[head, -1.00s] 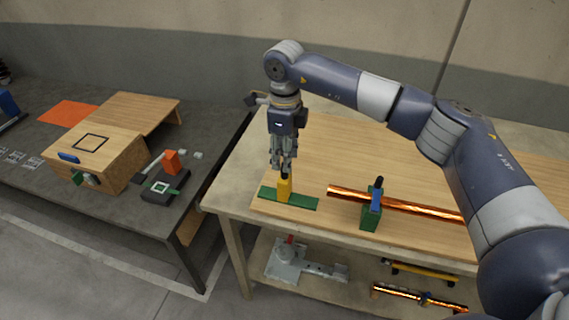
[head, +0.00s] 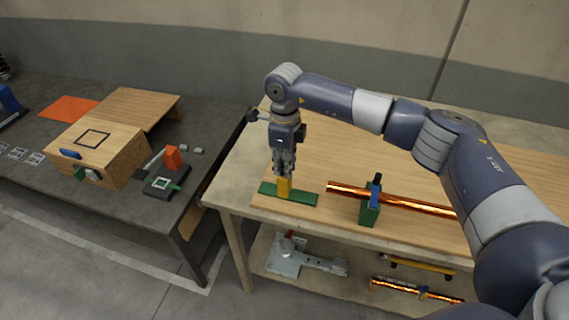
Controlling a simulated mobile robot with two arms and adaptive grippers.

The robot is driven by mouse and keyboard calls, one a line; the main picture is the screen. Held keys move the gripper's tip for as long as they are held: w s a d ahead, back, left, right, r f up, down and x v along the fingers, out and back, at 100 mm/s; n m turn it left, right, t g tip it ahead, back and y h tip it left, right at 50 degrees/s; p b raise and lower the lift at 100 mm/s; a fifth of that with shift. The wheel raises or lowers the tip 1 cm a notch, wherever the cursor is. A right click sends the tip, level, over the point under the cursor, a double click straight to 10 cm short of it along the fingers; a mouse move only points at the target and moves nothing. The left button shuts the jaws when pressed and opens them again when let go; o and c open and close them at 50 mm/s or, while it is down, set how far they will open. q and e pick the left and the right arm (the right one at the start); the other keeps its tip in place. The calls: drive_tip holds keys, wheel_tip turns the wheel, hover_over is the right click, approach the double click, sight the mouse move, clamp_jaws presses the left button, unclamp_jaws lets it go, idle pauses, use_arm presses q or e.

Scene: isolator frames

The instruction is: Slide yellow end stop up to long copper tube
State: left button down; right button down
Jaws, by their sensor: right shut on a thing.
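The yellow end stop (head: 284,188) stands on a green rail (head: 303,198) near the front left of the wooden table. My right gripper (head: 284,175) reaches down from above and is shut on the top of the end stop. The long copper tube (head: 410,205) lies to the right, held in a green support with a blue and black clamp (head: 371,206). Its left end (head: 330,187) is apart from the end stop, with a gap between them. My left gripper is not in view.
A grey metal fixture (head: 290,258) and another copper tube (head: 405,289) lie on the shelf below. A dark table at left holds a wooden box (head: 95,150) and an orange block (head: 172,157). The wooden tabletop (head: 350,150) behind the tube is clear.

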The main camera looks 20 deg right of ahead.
drive_tip(key=s+d+b, duration=0.1)
drive_tip(key=s+d, duration=0.4)
drive_tip(key=d, duration=0.3)
drive_tip(key=shift+s+d, duration=0.15)
drive_tip(key=shift+s, duration=0.1)
drive_tip(key=c, duration=1.5)
unclamp_jaws()
drive_tip(key=shift+c, duration=0.2)
wheel_tip(320, 180, up, 12)
